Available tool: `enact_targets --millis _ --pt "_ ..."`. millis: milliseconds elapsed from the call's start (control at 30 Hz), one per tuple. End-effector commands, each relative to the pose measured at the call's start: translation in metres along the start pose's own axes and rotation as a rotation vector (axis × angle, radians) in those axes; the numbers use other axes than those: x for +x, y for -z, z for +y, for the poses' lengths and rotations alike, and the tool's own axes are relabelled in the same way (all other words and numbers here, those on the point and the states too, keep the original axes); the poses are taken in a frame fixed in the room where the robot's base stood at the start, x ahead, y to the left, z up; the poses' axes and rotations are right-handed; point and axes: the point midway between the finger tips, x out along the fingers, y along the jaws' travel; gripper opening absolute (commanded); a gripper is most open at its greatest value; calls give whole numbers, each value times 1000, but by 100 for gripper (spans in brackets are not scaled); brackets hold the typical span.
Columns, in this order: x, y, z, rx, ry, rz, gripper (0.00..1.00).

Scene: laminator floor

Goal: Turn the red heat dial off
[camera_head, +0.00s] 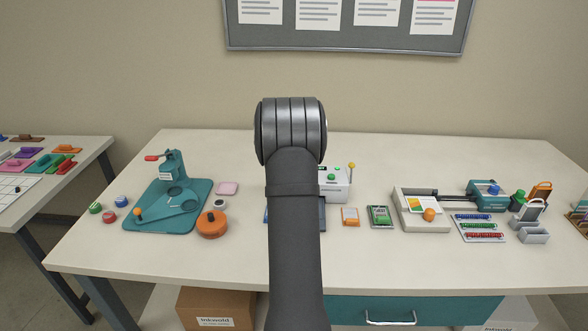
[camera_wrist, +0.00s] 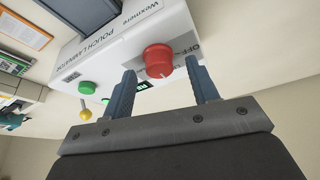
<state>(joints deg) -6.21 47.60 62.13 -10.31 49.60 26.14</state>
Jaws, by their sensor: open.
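A printed OFF label shows beside the dial, partly covered by a finger. A pale mark shows at the dial's lower edge; its exact setting is unclear. My gripper (camera_wrist: 160,66) is open, with one blue fingertip on each side of the dial. I cannot tell whether either finger touches it. In the head view my arm hides the dial and the left of the laminator (camera_head: 338,190).
The laminator also has a green button (camera_wrist: 88,88) and a yellow-knobbed lever (camera_wrist: 85,114). A teal press (camera_head: 170,205) and an orange round container (camera_head: 212,224) stand to the left.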

Motion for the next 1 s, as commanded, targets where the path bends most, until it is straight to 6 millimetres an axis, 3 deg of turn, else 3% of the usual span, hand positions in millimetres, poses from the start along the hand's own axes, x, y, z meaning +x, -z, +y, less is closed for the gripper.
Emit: enact_targets --millis 400,633,1000 --pt "10 0 0 0 0 1 54" --pt "10 0 0 0 0 0 11" --pt "10 0 1 -45 19 1 10"
